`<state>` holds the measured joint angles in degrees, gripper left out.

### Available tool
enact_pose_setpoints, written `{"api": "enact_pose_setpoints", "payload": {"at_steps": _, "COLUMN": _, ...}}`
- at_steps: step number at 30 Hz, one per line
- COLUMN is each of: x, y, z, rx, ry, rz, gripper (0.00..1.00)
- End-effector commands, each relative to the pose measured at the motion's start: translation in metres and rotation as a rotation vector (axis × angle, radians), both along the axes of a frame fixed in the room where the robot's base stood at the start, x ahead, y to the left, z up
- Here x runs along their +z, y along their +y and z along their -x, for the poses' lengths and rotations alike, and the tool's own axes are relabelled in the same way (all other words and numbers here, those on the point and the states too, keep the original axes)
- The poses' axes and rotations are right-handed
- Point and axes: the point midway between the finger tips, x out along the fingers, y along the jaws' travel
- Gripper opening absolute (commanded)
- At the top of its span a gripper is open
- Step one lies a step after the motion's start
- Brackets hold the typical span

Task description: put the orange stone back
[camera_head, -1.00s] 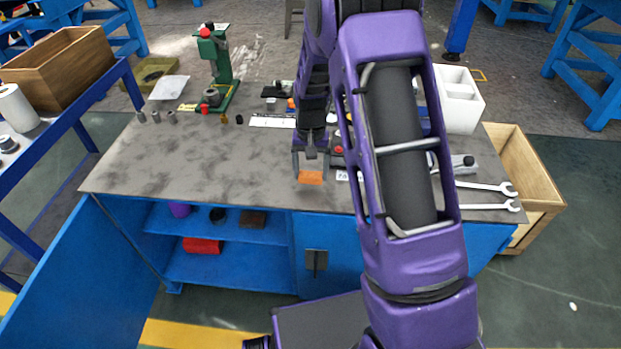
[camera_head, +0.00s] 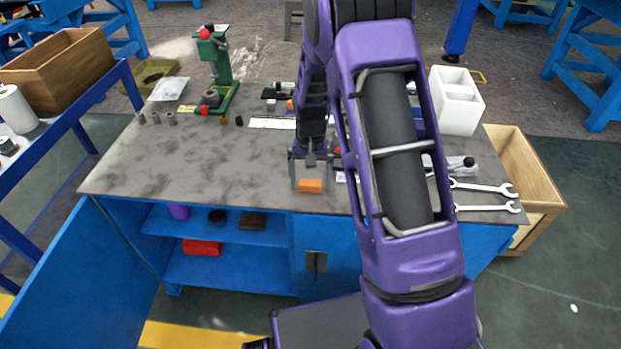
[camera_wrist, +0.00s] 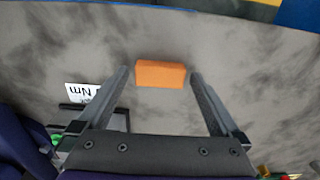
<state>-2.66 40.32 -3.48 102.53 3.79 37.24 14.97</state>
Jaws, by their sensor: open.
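The orange stone (camera_head: 311,186) is a small rectangular block lying on the grey bench top near its front edge. In the wrist view the orange stone (camera_wrist: 160,74) lies between the lines of the two fingers, at about the level of their tips. My gripper (camera_head: 308,180) is open above the bench, with its fingers pointing down around the stone. In the wrist view my gripper (camera_wrist: 160,76) shows a clear gap between each finger and the stone. I cannot tell how high the fingertips are above the bench.
A white label (camera_wrist: 84,92) lies beside the left finger. Two wrenches (camera_head: 484,188) lie at the right of the bench, near a white divided box (camera_head: 459,100). A green press (camera_head: 218,70) stands at the back left. The bench's left front is clear.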

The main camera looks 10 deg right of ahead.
Motion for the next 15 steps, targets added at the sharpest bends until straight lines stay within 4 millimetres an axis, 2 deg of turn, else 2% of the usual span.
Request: {"api": "enact_pose_setpoints", "payload": {"at_steps": 15, "x": 0.100, "y": 0.000, "z": -0.001, "rx": 0.000, "ry": -0.004, "rz": 0.000, "gripper": 1.00}}
